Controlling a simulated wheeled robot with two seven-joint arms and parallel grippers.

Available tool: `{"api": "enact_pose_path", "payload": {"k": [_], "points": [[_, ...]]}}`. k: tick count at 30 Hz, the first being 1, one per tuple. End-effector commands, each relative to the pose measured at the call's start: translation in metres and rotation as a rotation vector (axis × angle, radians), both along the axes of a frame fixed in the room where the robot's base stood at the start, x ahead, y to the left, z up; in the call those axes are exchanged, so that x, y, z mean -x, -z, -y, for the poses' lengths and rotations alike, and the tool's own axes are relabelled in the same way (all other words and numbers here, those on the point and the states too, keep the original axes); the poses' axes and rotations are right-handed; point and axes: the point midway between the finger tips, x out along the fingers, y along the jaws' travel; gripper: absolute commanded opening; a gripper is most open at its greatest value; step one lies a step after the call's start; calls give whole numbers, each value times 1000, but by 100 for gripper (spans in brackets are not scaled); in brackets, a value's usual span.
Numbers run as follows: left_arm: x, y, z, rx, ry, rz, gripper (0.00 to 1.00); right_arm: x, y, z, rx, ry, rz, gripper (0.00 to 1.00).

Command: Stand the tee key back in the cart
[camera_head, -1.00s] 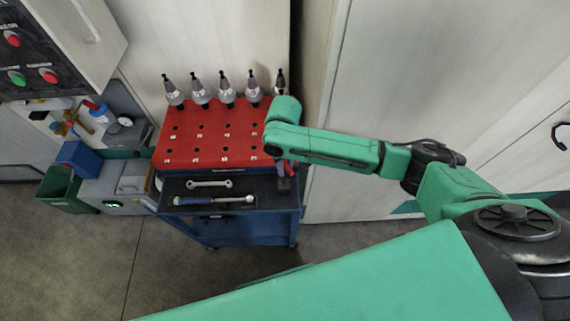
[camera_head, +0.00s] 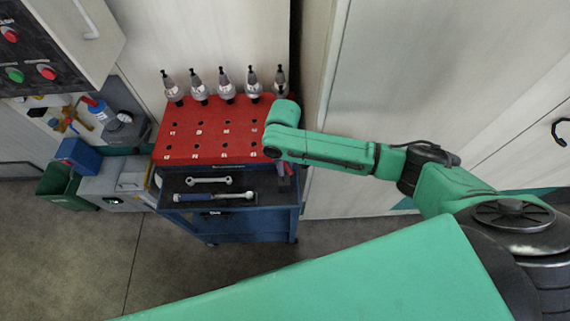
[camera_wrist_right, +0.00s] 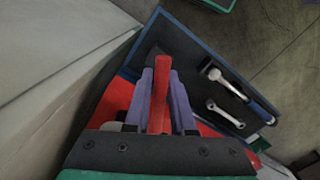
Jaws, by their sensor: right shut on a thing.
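The tee key shows as a red bar (camera_wrist_right: 161,92) between the two purple fingers of my right gripper (camera_wrist_right: 162,80) in the right wrist view. The gripper is shut on it. The rest of the key is hidden. In the head view my right gripper (camera_head: 283,171) is at the right side of the cart, mostly hidden by my green wrist. The blue cart (camera_head: 235,226) has a red top (camera_head: 195,153) with rows of holes and a dark lower tray (camera_head: 178,185). My left gripper is in neither view.
A wrench (camera_head: 209,181) and a blue-handled tool (camera_head: 222,197) lie in the dark tray. Several tool holders (camera_head: 226,88) stand along the back of the red top. A pale cabinet (camera_head: 420,90) is close on the right. A green bin (camera_head: 60,183) stands at left.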

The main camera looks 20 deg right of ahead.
Motion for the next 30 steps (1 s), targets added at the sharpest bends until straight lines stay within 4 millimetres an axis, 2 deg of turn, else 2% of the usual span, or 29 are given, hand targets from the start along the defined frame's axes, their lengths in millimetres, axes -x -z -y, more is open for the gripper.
{"api": "enact_pose_path", "payload": {"k": [3, 13, 30], "points": [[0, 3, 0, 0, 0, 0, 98, 0, 7, 0, 0, -1, -1, 0], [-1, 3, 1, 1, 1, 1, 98, 1, 8, 0, 0, -1, -1, 0], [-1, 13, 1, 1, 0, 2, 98, 1, 40, 1, 0, -1, 0, 0]]}}
